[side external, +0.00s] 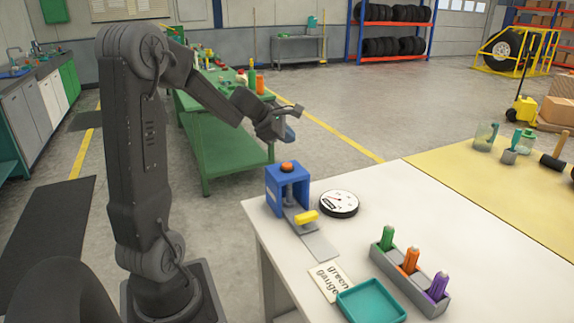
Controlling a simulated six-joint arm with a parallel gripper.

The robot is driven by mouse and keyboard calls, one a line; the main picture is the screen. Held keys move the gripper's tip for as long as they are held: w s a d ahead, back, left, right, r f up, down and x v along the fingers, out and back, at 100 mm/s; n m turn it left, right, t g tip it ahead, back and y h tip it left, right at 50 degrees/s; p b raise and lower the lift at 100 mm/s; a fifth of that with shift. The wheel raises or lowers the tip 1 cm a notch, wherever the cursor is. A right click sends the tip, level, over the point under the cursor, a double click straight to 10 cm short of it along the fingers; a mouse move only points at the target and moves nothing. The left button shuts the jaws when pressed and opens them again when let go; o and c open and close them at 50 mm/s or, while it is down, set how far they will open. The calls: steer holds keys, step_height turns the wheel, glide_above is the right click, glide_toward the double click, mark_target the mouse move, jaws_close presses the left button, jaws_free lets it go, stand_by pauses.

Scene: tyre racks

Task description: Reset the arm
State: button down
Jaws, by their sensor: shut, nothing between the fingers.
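My gripper (287,131) is raised in the air, above and behind the blue press-like fixture (275,195) at the corner of the white work table (385,205). It is apart from everything on the table. The fingers look closed together, with nothing held between them. The arm is bent, with its upright part at the left and its forearm sloping down to the right.
The fixture has an orange top and yellow handle. A green bench (228,145) stands behind.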

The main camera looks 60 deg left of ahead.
steer(key=shift+d, duration=0.1)
steer(key=s+d+r+m+g+h, duration=0.1)
steer(key=s+d+r+m+h, duration=0.1)
steer(key=d+m, duration=0.7)
steer(key=s+d+r+m+g+h, duration=0.1)
steer(key=d+r+m, duration=0.3)
steer(key=d, duration=0.8)
steer(key=s+d+f+m+g+y, duration=0.1)
steer(key=s+d+f+m+y, duration=0.1)
steer(key=s+d+m, duration=0.7)
steer(key=s+f+m, duration=0.1)
steer(key=s+m, duration=0.4)
steer(key=m, duration=0.1)
steer(key=shift+s+g, duration=0.25)
steer(key=shift+g, duration=0.05)
steer(key=c, duration=1.8)
jaws_free()
steer(key=shift+d, duration=0.1)
